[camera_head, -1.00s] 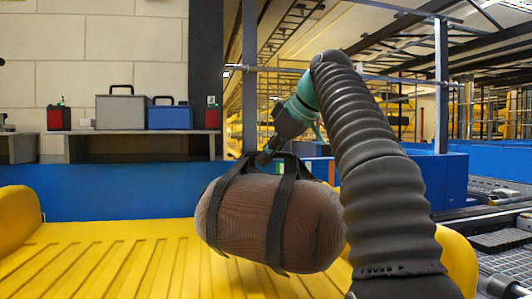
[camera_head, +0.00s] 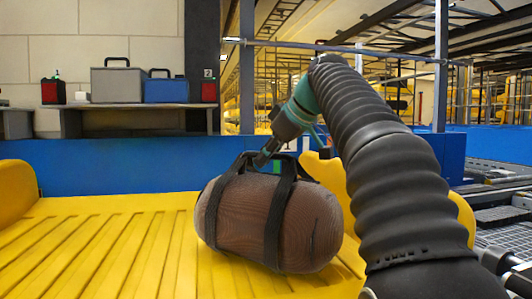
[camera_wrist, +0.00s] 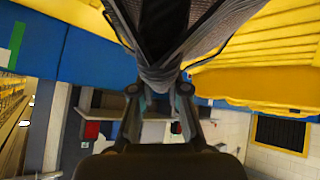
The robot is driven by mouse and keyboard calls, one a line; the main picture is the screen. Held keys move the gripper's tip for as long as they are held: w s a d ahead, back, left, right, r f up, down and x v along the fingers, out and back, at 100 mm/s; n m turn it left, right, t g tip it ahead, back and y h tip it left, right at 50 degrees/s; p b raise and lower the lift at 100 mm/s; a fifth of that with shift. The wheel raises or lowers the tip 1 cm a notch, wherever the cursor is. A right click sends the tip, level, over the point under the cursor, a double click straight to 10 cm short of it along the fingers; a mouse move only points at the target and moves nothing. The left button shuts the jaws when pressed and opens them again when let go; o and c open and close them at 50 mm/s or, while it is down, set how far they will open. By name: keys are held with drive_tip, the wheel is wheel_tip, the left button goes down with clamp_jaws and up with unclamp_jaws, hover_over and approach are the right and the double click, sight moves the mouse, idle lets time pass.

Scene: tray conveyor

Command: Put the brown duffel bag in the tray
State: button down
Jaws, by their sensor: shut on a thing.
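The brown duffel bag (camera_head: 240,215) with black straps is at the right part of the yellow tray (camera_head: 95,245), low over its ribbed floor. I cannot tell for sure whether its underside touches the tray. My gripper (camera_head: 264,158) is above the bag and shut on its black handle straps. In the wrist view my gripper (camera_wrist: 160,92) is shut on the gathered strap, and the dark bag (camera_wrist: 170,25) fills the top middle. The bag's far side is hidden.
A blue wall (camera_head: 120,168) runs behind the tray. A shelf (camera_head: 140,108) beyond holds a grey case (camera_head: 118,85), a blue case (camera_head: 166,90) and red items. A conveyor with rollers (camera_head: 495,195) lies at the right. The tray's left side is clear.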

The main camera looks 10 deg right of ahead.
drive_tip(key=c, duration=1.6)
unclamp_jaws()
drive_tip(key=shift+f, duration=0.1)
drive_tip(key=o, duration=0.4)
drive_tip(key=shift+s+d+r, duration=0.1)
drive_tip(key=shift+r, duration=0.3)
drive_tip(key=p+v, duration=0.3)
drive_tip(key=v, duration=0.8)
drive_tip(key=shift+s+d+r, duration=0.1)
drive_tip(key=shift+s, duration=0.15)
